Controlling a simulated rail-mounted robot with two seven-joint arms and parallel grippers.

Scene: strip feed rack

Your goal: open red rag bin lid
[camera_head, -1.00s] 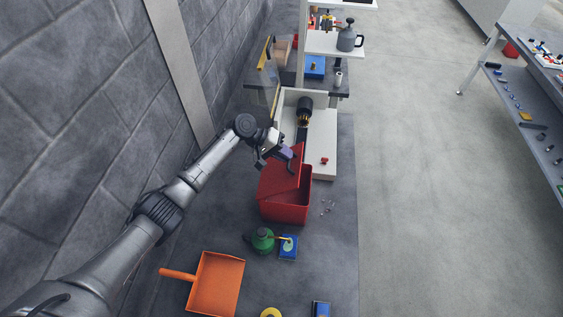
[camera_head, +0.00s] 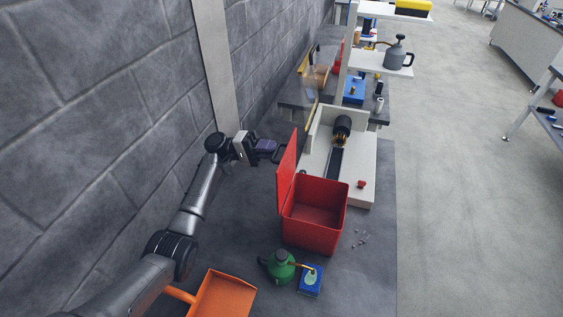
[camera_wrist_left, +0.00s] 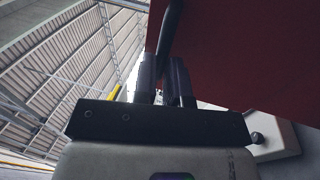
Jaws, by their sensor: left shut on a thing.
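The red rag bin (camera_head: 325,232) stands on the floor with its top open and its inside visible and empty. Its red lid (camera_head: 287,178) stands about upright along the bin's left edge. The lid also fills the upper right of the left wrist view (camera_wrist_left: 245,50). My left gripper (camera_head: 277,150) is to the left of the lid, near its top, shut on the dark lid handle. In the left wrist view the dark handle bar (camera_wrist_left: 169,32) runs between the two fingers (camera_wrist_left: 164,82). My right gripper is not in view.
A white machine (camera_head: 357,170) stands just behind the bin. A green can (camera_head: 281,268), a blue box (camera_head: 311,281) and an orange dustpan (camera_head: 225,297) are in front. A brick wall (camera_head: 110,110) runs along the left. Floor to the right (camera_head: 455,220) is clear.

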